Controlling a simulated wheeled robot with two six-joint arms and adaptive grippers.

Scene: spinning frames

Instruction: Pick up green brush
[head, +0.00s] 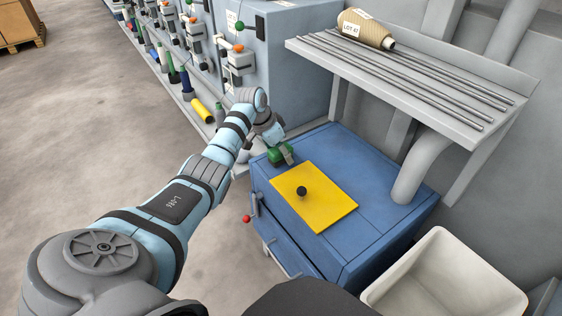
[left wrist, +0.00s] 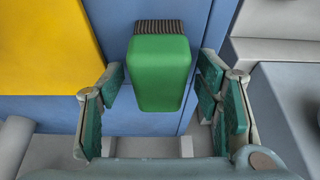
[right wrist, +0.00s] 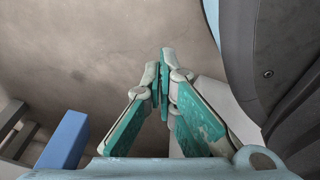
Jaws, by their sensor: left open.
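The green brush (head: 280,155) lies on the blue cabinet top at its far left corner. In the left wrist view the brush (left wrist: 160,75) shows its green block near the camera and dark bristles beyond. My left gripper (left wrist: 162,82) is open, with one finger on each side of the brush and gaps visible on both sides. In the head view the left arm reaches down over the brush, and the gripper tips are partly hidden there. My right gripper (right wrist: 165,65) is shut with nothing visible between its fingers, above the bare floor.
A yellow plate (head: 325,208) with a black knob lies beside the brush on the blue cabinet (head: 385,190). A shelf (head: 440,105) with rods and a tan cone (head: 366,28) overhangs it. A white bin (head: 440,285) stands at right. The spinning frame runs along the left.

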